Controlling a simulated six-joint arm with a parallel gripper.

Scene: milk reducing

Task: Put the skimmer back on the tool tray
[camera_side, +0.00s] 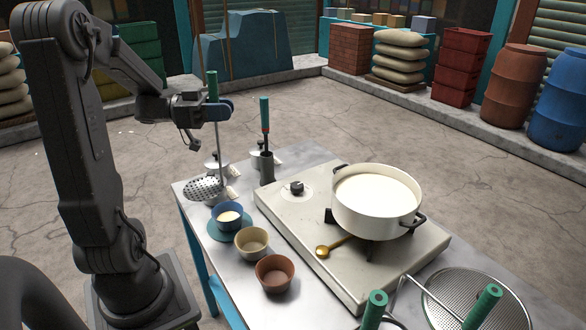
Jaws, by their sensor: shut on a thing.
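My gripper (218,108) is shut on the green handle of the skimmer (204,188). The skimmer hangs upright, its thin rod running down to a round perforated head. The head is at the far left corner of the metal table (222,256); I cannot tell whether it touches the surface. Small lidded metal containers (214,163) are partly hidden behind the rod. No tool tray can be clearly identified; a round perforated metal piece (440,290) lies at the lower right, near green-handled tools (375,308).
Blue (228,218), cream (251,243) and brown (274,274) bowls line the left edge. A green-handled tool (264,115) stands upright in a dark holder (266,168).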

